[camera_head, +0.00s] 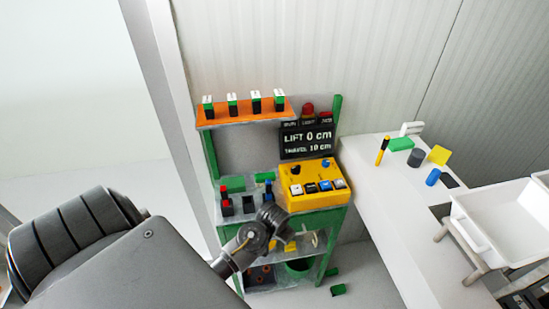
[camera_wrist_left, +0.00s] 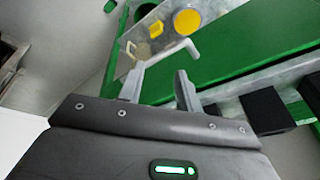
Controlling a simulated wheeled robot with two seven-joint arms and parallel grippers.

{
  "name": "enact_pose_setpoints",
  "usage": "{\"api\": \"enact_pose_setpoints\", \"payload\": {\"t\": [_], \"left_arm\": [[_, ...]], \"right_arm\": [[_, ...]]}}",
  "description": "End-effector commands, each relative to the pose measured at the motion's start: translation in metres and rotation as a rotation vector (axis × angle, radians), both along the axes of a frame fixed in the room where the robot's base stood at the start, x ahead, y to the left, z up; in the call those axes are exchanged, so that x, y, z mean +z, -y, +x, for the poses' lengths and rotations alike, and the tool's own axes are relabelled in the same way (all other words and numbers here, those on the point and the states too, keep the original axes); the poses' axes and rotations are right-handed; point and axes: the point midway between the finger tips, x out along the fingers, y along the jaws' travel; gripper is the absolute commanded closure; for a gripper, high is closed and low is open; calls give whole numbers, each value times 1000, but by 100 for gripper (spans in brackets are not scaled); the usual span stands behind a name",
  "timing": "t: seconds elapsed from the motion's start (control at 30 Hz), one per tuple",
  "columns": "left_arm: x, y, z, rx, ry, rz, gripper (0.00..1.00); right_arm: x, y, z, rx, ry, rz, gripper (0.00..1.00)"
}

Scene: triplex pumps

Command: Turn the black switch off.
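A green stand holds a yellow control box (camera_head: 318,199) with a black knob (camera_head: 295,170), a blue knob (camera_head: 326,163) and a row of small buttons. Left of it, on the same shelf, stand a black switch box with a red top (camera_head: 226,207) and a dark box (camera_head: 248,204). I cannot tell which is the black switch or how it is set. My left gripper (camera_wrist_left: 158,88) has its fingers apart, with nothing between them; black boxes (camera_wrist_left: 266,110) are to its right in the wrist view. My left arm reaches to the stand's front in the head view. My right gripper is out of view.
A display (camera_head: 307,138) reading "LIFT 0 cm" stands behind the yellow box. A white table (camera_head: 395,205) with small items and a white tray (camera_head: 510,220) is at the right. The green shelf edge (camera_wrist_left: 225,60) runs close by the gripper.

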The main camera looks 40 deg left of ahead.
Motion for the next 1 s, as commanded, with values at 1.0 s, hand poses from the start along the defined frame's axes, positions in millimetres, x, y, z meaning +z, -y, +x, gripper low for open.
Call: {"api": "enact_pose_setpoints", "payload": {"t": [1.0], "left_arm": [[-82, 20, -46, -74, -37, -8, 65]], "right_arm": [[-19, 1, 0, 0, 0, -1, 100]]}}
